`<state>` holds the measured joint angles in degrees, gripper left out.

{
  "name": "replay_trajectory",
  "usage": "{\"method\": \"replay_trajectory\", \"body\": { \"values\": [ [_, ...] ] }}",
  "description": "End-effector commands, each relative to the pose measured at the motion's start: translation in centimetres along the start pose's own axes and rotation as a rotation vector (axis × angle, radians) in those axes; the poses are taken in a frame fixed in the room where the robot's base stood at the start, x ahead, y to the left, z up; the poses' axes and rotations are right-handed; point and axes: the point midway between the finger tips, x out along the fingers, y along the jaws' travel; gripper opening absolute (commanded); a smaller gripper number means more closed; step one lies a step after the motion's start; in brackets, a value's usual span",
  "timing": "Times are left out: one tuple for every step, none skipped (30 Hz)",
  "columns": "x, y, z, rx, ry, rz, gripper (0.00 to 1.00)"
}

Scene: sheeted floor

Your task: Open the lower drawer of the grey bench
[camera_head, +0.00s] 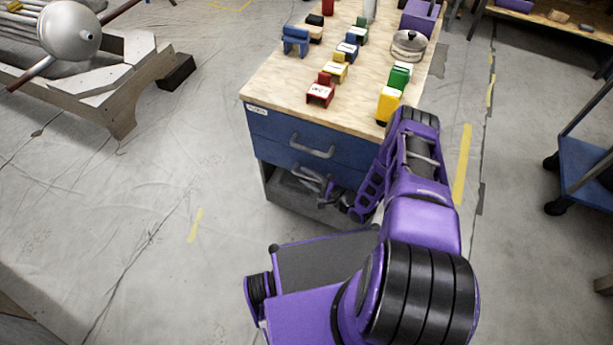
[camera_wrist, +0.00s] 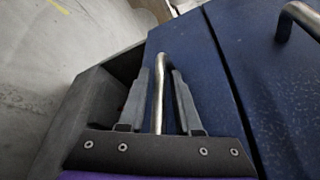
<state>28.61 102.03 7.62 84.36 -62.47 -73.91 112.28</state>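The bench (camera_head: 290,94) has a pale wooden top and two blue drawer fronts, one above the other. The lower drawer (camera_head: 275,153) looks shut, with a grey bar handle; its front also shows in the wrist view (camera_wrist: 205,75). My gripper (camera_head: 328,188) is at the lower handle, partly hidden by my arm. In the wrist view my gripper (camera_wrist: 165,75) has its two grey fingers apart, one on each side of the metal handle (camera_wrist: 158,100).
The upper drawer's handle (camera_head: 312,147) juts out just above. Coloured blocks and a lidded pot (camera_head: 409,46) stand on the bench top. An open dark space (camera_head: 292,195) lies under the drawers. A blue cart (camera_head: 585,170) stands right.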

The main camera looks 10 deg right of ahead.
Motion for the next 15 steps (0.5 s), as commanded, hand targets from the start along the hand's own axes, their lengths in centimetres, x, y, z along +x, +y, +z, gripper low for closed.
{"method": "replay_trajectory", "body": {
  "values": [
    [0.01, 0.0, 0.01, 0.0, 0.0, 0.0, 0.22],
    [0.01, 0.0, 0.0, 0.0, 0.0, 0.0, 0.17],
    [0.01, 0.0, 0.01, 0.0, 0.0, 0.0, 0.09],
    [0.01, 0.0, 0.01, 0.0, 0.0, 0.0, 0.04],
    [0.01, -0.01, 0.01, 0.0, 0.0, 0.0, 0.0],
    [0.01, -0.01, 0.01, 0.0, 0.0, 0.0, 0.0],
    [0.02, -0.01, 0.01, 0.0, 0.0, 0.0, 0.0],
    [0.02, -0.01, 0.01, 0.0, 0.0, 0.0, 0.0],
    [0.02, -0.02, 0.01, 0.0, 0.0, 0.0, 0.0],
    [0.02, -0.02, 0.01, 0.0, 0.0, 0.0, 0.0],
    [0.02, -0.02, 0.01, 0.0, 0.0, 0.0, 0.0],
    [0.02, -0.02, 0.02, 0.0, 0.0, 0.0, 0.0],
    [0.03, -0.03, 0.02, 0.0, 0.0, 0.0, 0.0],
    [0.03, -0.03, 0.02, 0.0, 0.0, 0.0, 0.0],
    [0.03, -0.03, 0.02, 0.0, 0.0, 0.0, 0.0]
  ]
}}
